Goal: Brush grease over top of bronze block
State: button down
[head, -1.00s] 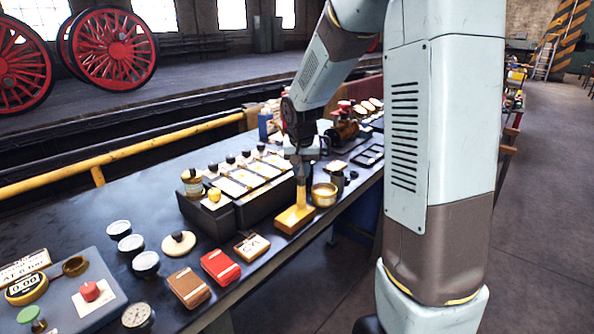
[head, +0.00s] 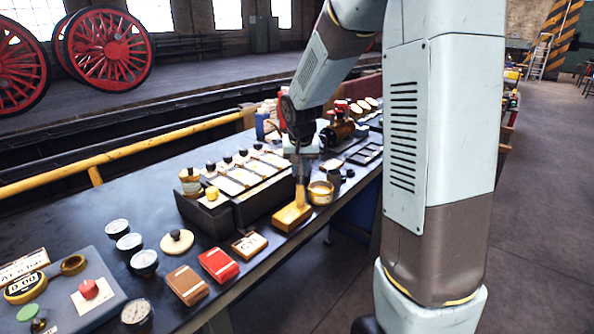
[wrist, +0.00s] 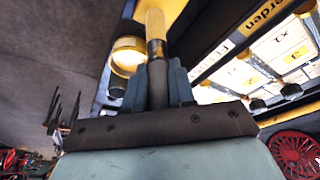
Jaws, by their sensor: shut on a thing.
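The bronze block (head: 289,219) lies flat on the dark bench near its front edge. My gripper (head: 301,157) is above it, shut on an upright brush (head: 301,196). The brush's pale bristle end points down at the far right end of the block and appears to touch its top; the exact contact is too small to tell. In the wrist view, my gripper (wrist: 158,85) is closed around the brush's dark handle, with a metal ferrule and tan bristles (wrist: 155,22) beyond. A brass-coloured grease tin (head: 321,193) stands right beside the block and also shows in the wrist view (wrist: 128,55).
A dark box with labelled compartments (head: 238,190) stands close left of the block. A small card sign (head: 249,244), a red booklet (head: 219,265) and several gauges lie nearer. Valve parts (head: 340,132) stand behind. The bench's front edge is close.

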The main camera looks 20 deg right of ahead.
jog(key=shift+w+d, duration=0.15)
jog(key=shift+d, duration=0.25)
notch_tip(320, 180, up, 8)
jog(key=d, duration=0.1)
jog(key=shift+w+d+f, duration=0.15)
jog(key=shift+w+f, duration=0.1)
jog(key=shift+w, duration=0.15)
jog(key=shift+r, duration=0.1)
dwell(0.5)
